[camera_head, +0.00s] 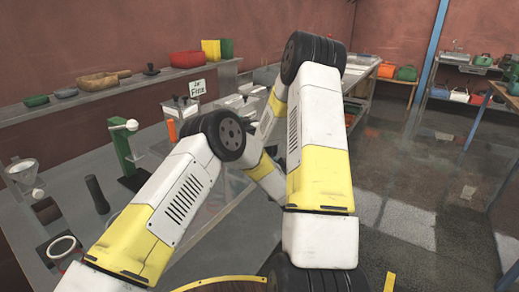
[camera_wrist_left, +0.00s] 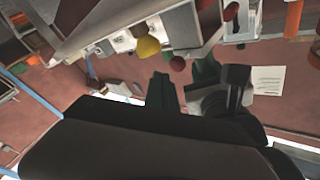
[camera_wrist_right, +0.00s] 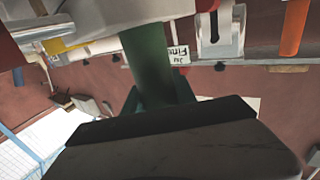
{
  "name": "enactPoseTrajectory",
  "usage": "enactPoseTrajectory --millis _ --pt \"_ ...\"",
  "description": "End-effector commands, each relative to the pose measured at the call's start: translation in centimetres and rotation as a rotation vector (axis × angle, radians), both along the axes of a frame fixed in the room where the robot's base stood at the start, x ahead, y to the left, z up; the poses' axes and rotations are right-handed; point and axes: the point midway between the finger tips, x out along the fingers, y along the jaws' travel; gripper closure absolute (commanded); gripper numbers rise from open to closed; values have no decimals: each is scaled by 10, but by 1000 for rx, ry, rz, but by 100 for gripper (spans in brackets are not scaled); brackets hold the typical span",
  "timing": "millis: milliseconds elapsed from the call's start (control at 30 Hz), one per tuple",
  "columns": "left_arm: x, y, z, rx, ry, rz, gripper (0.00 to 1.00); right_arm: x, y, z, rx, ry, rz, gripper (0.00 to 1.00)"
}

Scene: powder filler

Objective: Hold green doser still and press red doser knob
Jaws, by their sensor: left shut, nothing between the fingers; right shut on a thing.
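In the right wrist view, my right gripper (camera_wrist_right: 155,97) is shut on the upright green column of the green doser (camera_wrist_right: 147,55). In the left wrist view, my left gripper (camera_wrist_left: 180,88) is shut and empty. A round red knob (camera_wrist_left: 177,63) shows close by the left fingertips; I cannot tell whether they touch it. A yellow knob (camera_wrist_left: 148,47) is just left of the red one, and another red knob (camera_wrist_left: 230,10) is at the top. In the head view my arms cover both grippers and the dosers they are at.
A green stand with a white top (camera_head: 121,150) and a dark upright cylinder (camera_head: 97,194) stand on the grey bench at left. A sign (camera_head: 197,87) stands behind my arms. A back shelf (camera_head: 60,108) holds bowls and boxes. Open floor (camera_head: 400,180) is at right.

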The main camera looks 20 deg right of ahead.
Motion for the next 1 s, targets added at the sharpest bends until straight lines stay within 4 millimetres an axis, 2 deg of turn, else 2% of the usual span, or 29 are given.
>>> enactPoseTrajectory --millis 1000 --pt "9 9 1 0 -1 1 100 0 0 0 0 0 0 100"
